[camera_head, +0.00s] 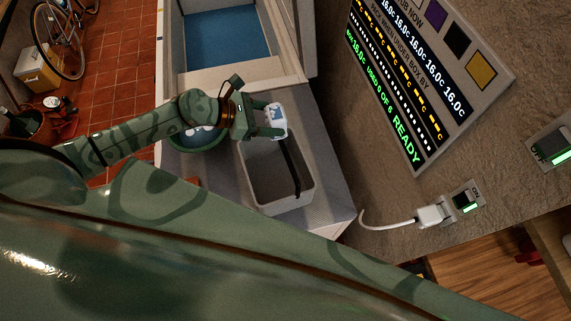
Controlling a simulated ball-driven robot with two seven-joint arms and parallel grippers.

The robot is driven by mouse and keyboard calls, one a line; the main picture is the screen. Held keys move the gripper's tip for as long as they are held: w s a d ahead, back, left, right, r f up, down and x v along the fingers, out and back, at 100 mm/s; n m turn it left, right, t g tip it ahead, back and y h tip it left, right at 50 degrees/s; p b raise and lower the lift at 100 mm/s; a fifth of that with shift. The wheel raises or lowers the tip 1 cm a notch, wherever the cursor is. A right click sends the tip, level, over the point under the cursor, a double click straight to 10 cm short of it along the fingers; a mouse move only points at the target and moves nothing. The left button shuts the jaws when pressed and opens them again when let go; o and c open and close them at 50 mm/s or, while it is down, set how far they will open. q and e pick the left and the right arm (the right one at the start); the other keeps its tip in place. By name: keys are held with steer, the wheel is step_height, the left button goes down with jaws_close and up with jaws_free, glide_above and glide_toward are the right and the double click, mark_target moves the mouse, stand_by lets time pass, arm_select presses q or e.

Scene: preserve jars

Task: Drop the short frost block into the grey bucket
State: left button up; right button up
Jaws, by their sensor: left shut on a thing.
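The short frost block (277,117) is a small white block with blue marks. My left gripper (272,122) is shut on it. It holds the block over the far edge of the grey bucket (307,190), as seen in the picture. The bucket is open at the top, with a black strap or handle (291,168) across its opening. I cannot tell how high the block is above the rim. The bucket's inside looks empty where it shows. My right gripper is out of view.
A dark round bowl (183,147) with pale contents sits partly behind my left arm. An open white chest with a blue floor (228,38) lies beyond. A display panel (420,80) and a plugged-in white cable (392,225) are at the right.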

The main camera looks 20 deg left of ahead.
arm_select(q)
steer(key=shift+f+b, duration=0.45)
step_height(320, 180, down, 4)
steer(key=b, duration=0.3)
steer(key=shift+f+b, duration=0.15)
steer(key=shift+b, duration=0.2)
steer(key=shift+f+b, duration=0.3)
steer(key=shift+f, duration=0.15)
steer(key=shift+r, duration=0.1)
steer(key=o, duration=1.2)
steer(key=shift+c, duration=0.2)
steer(key=shift+s, duration=0.1)
